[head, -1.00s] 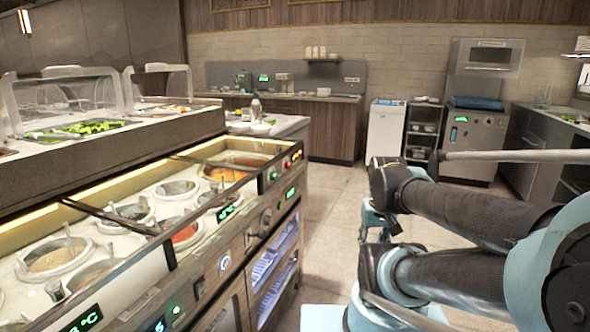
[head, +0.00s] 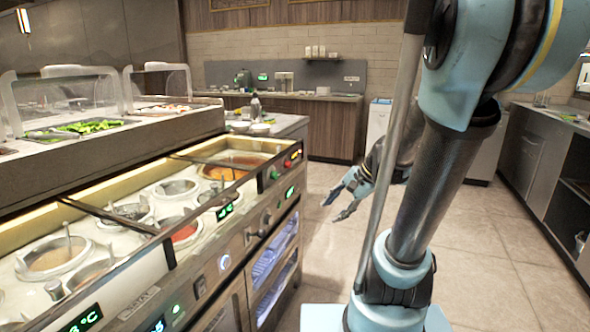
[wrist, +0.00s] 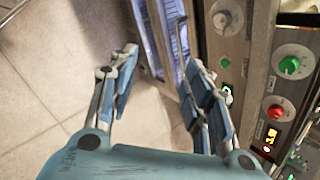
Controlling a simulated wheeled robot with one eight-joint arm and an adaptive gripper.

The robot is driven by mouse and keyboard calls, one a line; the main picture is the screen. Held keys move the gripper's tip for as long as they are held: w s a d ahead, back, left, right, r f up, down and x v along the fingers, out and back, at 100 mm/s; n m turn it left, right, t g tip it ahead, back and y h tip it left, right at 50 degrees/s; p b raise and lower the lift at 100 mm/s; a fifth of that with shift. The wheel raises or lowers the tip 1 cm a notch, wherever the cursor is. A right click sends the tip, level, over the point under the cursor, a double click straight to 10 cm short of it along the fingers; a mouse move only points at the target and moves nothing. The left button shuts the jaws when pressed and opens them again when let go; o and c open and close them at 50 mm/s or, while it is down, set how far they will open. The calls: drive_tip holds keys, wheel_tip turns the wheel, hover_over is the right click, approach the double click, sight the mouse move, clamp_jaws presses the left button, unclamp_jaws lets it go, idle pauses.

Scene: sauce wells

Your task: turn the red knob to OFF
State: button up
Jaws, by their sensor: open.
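The sauce-well counter (head: 150,290) has a front panel with knobs and lit displays. A small red knob (head: 296,156) shows near its far end in the head view.
Glass-fronted compartments (head: 275,255) are under the counter panel. The tiled floor (head: 490,255) to the right is clear. A cabinet (head: 555,150) stands at the far right.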

drive_tip(key=w+a+r+m+t+y, duration=0.1)
drive_tip(key=w+a+r+m+y, duration=0.15)
drive_tip(key=w+m+y, duration=0.6)
drive_tip(key=m+t+y, duration=0.2)
drive_tip(key=m+t, duration=0.1)
drive_tip(key=m, duration=0.4)
approach(290, 165)
drive_tip(key=x, duration=0.7)
drive_tip(key=shift+w+a+f, duration=0.1)
drive_tip(key=shift+w+a, duration=0.2)
drive_tip(key=shift+c, duration=0.5)
clamp_jaws()
